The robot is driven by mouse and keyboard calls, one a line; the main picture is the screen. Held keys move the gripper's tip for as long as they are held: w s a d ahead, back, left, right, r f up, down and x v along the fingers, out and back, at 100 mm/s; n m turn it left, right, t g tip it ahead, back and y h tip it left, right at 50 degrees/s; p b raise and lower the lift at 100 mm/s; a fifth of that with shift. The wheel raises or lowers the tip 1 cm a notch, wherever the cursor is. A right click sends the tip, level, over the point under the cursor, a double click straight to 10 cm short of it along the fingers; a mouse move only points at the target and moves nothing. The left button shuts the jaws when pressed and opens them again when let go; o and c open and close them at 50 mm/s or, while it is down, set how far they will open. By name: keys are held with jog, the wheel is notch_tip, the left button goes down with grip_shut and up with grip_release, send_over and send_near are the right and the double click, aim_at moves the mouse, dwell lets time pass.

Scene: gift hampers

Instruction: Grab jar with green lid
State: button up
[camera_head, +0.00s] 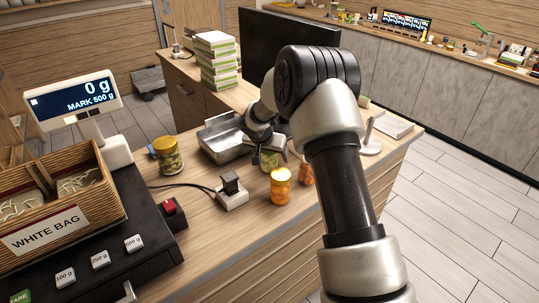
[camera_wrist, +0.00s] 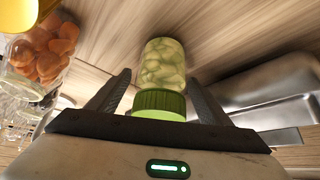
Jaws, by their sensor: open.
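The jar with the green lid (camera_wrist: 162,72) lies between the two open fingers of my gripper (camera_wrist: 160,95) in the wrist view, its green lid toward the palm. I cannot tell whether either finger touches it. In the head view this jar (camera_head: 268,160) stands on the wooden counter, partly hidden by my gripper (camera_head: 268,150).
A metal tray (camera_head: 222,142) is just left of my gripper. A yellow-lidded green jar (camera_head: 167,155) and a black-and-white device (camera_head: 232,190) stand farther left.

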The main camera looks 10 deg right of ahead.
jog(key=shift+w+f, duration=0.15)
jog(key=shift+f, duration=0.1)
jog(key=shift+r, duration=0.1)
jog(key=c, duration=1.4)
